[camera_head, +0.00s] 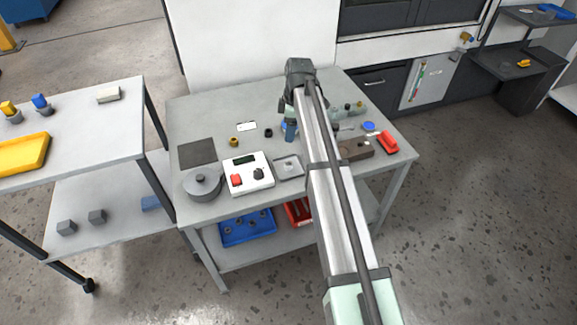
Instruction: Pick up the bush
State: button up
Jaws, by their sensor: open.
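A small brass-coloured round piece (233,142), which looks like the bush, sits on the grey worktable (205,112) near a white card. A small dark round piece (268,132) lies to its right; I cannot tell its exact kind. My gripper (290,136) is at the end of my arm, over the middle of the table, to the right of both pieces and apart from them. It points down and is open. My arm partly covers it, and the fingertips are too small to make out clearly. A blue part shows beside it.
A white box with a red button (248,174), a grey round pot (202,184), a dark mat (197,151) and a small square tray (289,167) stand along the front. A brown block (355,149) and red piece (387,143) lie right. Bare tabletop lies at the back left.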

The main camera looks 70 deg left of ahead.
jog(key=d+n, duration=0.1)
jog(key=n, duration=0.6)
send_over(288, 166)
jog(key=shift+h, duration=0.3)
jog(key=f, duration=0.5)
jog(key=a+f, duration=0.1)
jog(key=f, duration=0.2)
jog(key=shift+w+f, duration=0.4)
jog(key=shift+f, duration=2.5)
jog(key=c, duration=1.2)
